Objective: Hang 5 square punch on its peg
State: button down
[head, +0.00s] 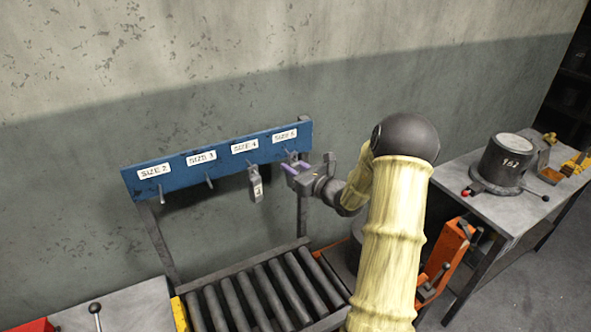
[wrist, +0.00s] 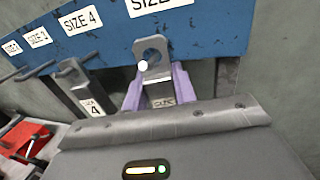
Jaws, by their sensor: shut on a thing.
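A grey punch (wrist: 160,92) with a round hole in its top plate is between the purple fingers of my gripper (wrist: 160,88), which is shut on it. The mark low on the punch is too small to read. In the head view my gripper (head: 296,173) is at the right end of the blue rack (head: 222,164), just below the SIZE 5 label (head: 284,136). In the wrist view the plate stands in front of the rack's lower edge. A bright round spot shows at the hole; I cannot tell whether the peg is through it.
A punch marked 4 (head: 256,184) hangs under the SIZE 4 label, left of my gripper. The SIZE 3 peg (head: 209,181) and SIZE 2 peg (head: 161,194) are bare. A roller conveyor (head: 262,297) lies below; a bench (head: 480,205) stands at right.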

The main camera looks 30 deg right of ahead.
jog(key=shift+w+f+b, duration=0.25)
jog(key=shift+w+b, duration=0.2)
jog(key=shift+b, duration=0.05)
dwell(0.4)
jog(key=c, duration=1.1)
grip_release()
jog(key=shift+o, duration=0.3)
jog(key=shift+s+f, duration=0.1)
jog(key=b+v, duration=0.6)
jog(key=v, duration=1.1)
jog(key=shift+s, duration=0.15)
